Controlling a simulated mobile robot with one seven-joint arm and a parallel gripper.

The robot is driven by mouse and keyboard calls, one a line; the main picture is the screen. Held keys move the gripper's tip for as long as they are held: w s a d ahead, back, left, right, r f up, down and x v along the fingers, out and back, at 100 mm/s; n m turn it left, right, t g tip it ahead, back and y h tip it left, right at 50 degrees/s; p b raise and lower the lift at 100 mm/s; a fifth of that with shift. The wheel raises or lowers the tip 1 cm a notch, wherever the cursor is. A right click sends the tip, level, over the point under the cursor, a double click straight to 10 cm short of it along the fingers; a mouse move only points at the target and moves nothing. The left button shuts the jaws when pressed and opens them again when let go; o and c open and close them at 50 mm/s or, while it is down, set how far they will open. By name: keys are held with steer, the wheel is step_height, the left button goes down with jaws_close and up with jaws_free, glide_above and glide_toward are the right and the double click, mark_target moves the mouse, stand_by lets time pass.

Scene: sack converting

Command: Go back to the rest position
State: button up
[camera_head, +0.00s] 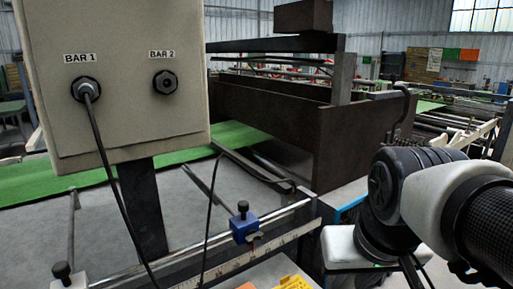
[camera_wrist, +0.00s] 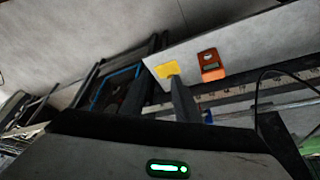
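My gripper (camera_wrist: 182,98) shows in the wrist view as a dark housing with a lit green light along the bottom and a dark finger-like part above it. Its finger opening is not clear, and I see nothing held in it. A beige control box (camera_head: 118,75) stands at the left with sockets BAR 1 (camera_head: 87,89) and BAR 2 (camera_head: 165,82). A black cable runs down from BAR 1; BAR 2 has a dark fitting and no cable.
A rail with a scale and a blue clamp (camera_head: 244,225) crosses the front. A brown machine frame (camera_head: 270,130) stands behind, and green sheet (camera_head: 230,135) lies under it. A yellow label (camera_wrist: 168,69) and an orange device (camera_wrist: 211,66) lie near the gripper in the wrist view.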

step_height(320, 180, up, 13)
steer(key=s+p, duration=0.2)
steer(key=p, duration=1.1)
steer(key=shift+a+t+p, duration=0.3)
steer(key=shift+t+p, duration=0.1)
steer(key=shift+r, duration=0.1)
